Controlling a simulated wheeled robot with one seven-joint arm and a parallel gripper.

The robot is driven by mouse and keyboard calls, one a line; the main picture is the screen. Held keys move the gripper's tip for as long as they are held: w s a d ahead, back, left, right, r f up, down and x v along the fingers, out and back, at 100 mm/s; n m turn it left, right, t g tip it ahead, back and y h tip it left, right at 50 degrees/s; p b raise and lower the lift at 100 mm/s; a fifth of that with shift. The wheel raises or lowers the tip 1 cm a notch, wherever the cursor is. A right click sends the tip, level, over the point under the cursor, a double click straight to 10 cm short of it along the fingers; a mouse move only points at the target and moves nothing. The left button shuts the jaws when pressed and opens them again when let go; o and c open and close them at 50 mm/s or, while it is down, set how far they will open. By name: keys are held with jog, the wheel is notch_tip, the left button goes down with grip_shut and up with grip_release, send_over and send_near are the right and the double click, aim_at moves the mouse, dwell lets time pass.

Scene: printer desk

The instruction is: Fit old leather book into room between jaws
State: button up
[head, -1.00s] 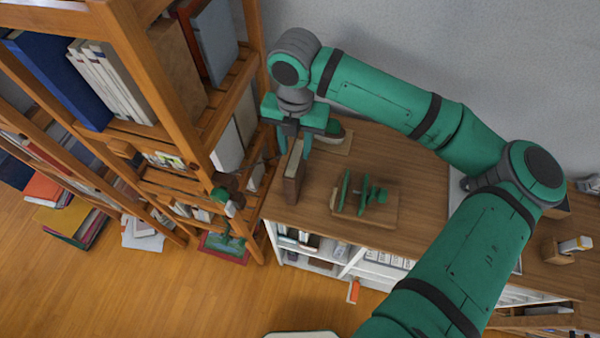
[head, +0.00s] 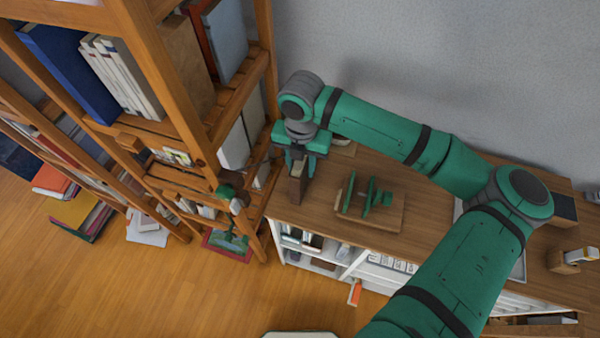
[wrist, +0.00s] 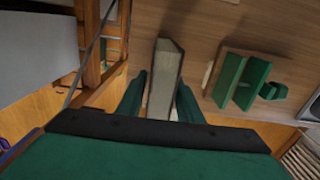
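The old leather book (head: 298,187) stands upright on the wooden desk top, near its left end. Its brown cover shows in the head view; its pale page edges (wrist: 165,75) face up in the wrist view. My gripper (head: 300,168) is over the book, its two green fingers (wrist: 160,98) on either side of it. The fingers look open; whether they touch the covers is hard to tell. Right of the book is a green vise (head: 371,195) on a wooden board, also in the wrist view (wrist: 243,82). The room between its upright green jaws is empty.
A tall wooden bookshelf (head: 203,135) stands close to the left of the book. A wooden block holder (head: 565,260) is at the desk's right end. The grey wall (head: 420,70) is behind. Bare desk top (head: 325,205) lies between book and vise.

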jog(key=c, duration=0.8)
jog(key=shift+o, duration=0.3)
jog(key=shift+r, duration=4.35)
jog(key=shift+s+r, duration=0.1)
